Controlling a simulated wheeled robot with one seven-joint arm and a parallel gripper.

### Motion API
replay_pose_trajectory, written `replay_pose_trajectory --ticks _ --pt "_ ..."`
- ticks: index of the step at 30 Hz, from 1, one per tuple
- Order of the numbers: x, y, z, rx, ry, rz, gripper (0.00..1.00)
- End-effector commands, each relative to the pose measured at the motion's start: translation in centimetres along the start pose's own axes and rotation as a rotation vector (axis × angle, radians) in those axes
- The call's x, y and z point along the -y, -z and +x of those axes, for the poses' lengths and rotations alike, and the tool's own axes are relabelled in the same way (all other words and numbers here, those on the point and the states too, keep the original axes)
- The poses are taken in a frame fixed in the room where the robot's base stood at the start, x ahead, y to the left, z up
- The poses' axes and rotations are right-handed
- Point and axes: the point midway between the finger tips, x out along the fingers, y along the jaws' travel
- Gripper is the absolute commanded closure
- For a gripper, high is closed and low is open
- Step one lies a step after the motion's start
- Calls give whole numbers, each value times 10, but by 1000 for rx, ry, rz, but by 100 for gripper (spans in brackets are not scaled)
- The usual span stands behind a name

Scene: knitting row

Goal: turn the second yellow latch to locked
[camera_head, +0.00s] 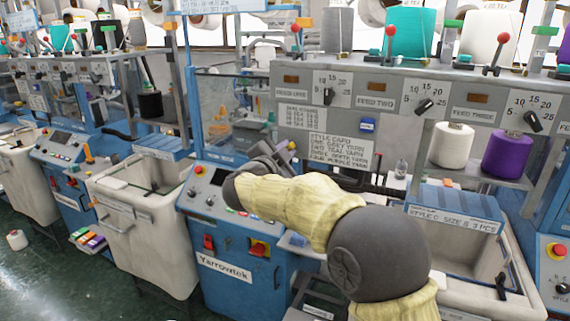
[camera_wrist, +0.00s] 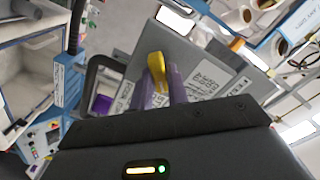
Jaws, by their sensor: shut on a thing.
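A yellow latch (camera_wrist: 157,66) stands between the two fingers of my gripper (camera_wrist: 160,88) in the wrist view. The fingers are shut on it, and its rounded end shows past them. In the camera on my body, my gripper (camera_head: 270,156) is beside the left edge of the grey feed panel (camera_head: 300,118), above the blue Yarrowtek cabinet. A small yellowish bit (camera_head: 292,146) shows there at the fingertips. My arm covers part of the area below. The latch's locked or unlocked marks are not readable, and I cannot tell its place in the row.
A black bar handle (camera_wrist: 100,72) is close beside my gripper in the wrist view. The style card (camera_head: 325,150) is on the grey panel to the right. A purple cone (camera_head: 507,155) and a cream cone (camera_head: 452,146) stand on the shelf. Pale bins (camera_head: 140,215) flank the cabinet.

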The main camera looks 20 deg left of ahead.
Motion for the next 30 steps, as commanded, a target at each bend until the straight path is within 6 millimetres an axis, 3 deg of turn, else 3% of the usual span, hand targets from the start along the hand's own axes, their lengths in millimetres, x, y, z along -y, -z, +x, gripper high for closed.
replay_pose_trajectory --ticks 18,30 --pt "-7 -4 0 -1 -2 563 100" --pt "-5 -3 0 0 -5 738 100"
